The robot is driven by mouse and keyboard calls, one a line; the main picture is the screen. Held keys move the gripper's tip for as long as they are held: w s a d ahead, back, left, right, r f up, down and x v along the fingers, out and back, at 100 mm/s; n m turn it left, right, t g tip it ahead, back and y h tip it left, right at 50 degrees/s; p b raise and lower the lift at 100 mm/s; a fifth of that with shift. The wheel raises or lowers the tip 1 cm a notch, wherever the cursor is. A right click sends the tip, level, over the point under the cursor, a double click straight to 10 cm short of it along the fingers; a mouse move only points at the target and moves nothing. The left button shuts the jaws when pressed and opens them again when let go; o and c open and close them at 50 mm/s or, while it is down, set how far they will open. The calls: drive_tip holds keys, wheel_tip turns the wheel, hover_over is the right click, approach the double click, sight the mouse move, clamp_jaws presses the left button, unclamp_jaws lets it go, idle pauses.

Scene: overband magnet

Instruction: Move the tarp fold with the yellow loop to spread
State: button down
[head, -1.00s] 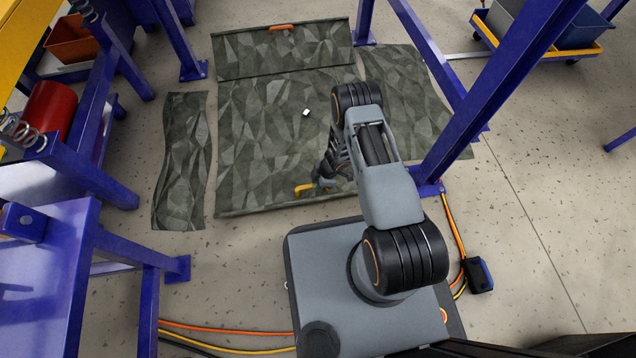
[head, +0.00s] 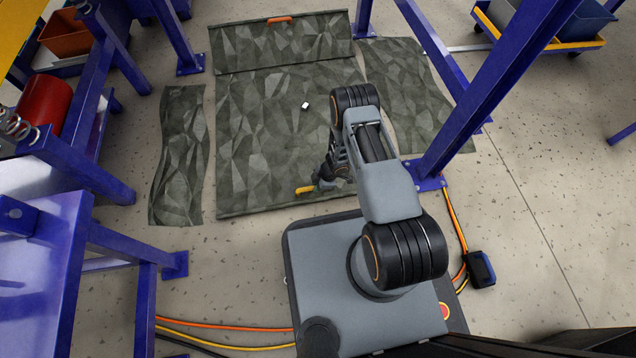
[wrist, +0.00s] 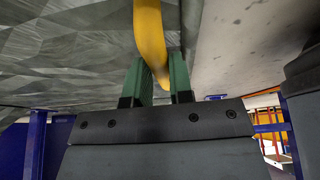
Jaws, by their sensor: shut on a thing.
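The grey-green tarp (head: 255,135) lies on the floor ahead of my base. The yellow loop (head: 305,190) shows near the tarp's front edge. My gripper (head: 320,183) is there, partly hidden by my arm. In the wrist view the yellow loop (wrist: 150,38) passes between the green fingers of my gripper (wrist: 157,75), which is shut on it. The tarp surface (wrist: 65,50) fills the upper left of that view. How far the fold is lifted I cannot tell.
A far tarp flap (head: 285,45) carries an orange loop (head: 280,19). Separate-looking tarp strips lie left (head: 180,155) and right (head: 405,95). A small white object (head: 305,106) rests on the tarp. Blue frame posts (head: 485,95) stand around; cables (head: 230,340) cross the floor.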

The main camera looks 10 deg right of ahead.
drive_tip(key=shift+s+f, duration=0.25)
drive_tip(key=shift+s, duration=0.15)
drive_tip(key=c, duration=1)
unclamp_jaws()
drive_tip(key=shift+w+r, duration=0.15)
drive_tip(key=p+v, duration=0.7)
drive_tip(key=v, duration=0.6)
drive_tip(key=shift+d+r, duration=0.1)
drive_tip(key=shift+r, duration=0.15)
